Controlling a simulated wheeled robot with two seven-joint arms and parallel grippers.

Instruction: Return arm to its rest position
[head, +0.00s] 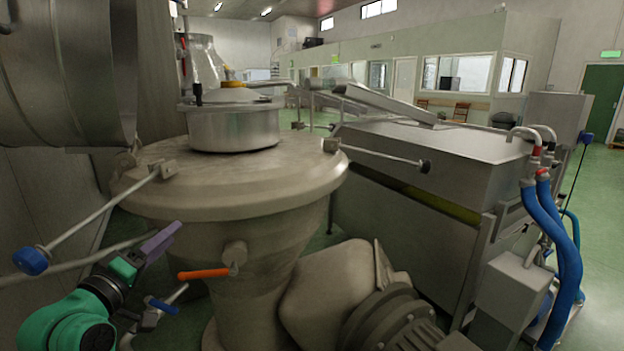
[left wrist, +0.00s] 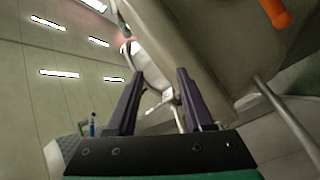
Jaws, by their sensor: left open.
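My left arm, green and black, comes in at the lower left of the head view. Its left gripper (head: 162,240) has purple fingers that point up and to the right, beside the large metal vessel (head: 240,190). In the left wrist view the two dark fingers of the left gripper (left wrist: 160,75) stand apart with nothing between them. An orange-handled valve (head: 205,273) on the vessel's side is to the right of the gripper; its orange handle (left wrist: 274,12) also shows in the left wrist view. My right gripper is not in view.
A rod with a blue knob (head: 31,261) sticks out left of the vessel, close above my arm. A blue-handled valve (head: 163,306) is just right of the arm. A motor (head: 395,325) stands at the front, a long steel machine (head: 440,155) and blue hoses (head: 568,265) at the right.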

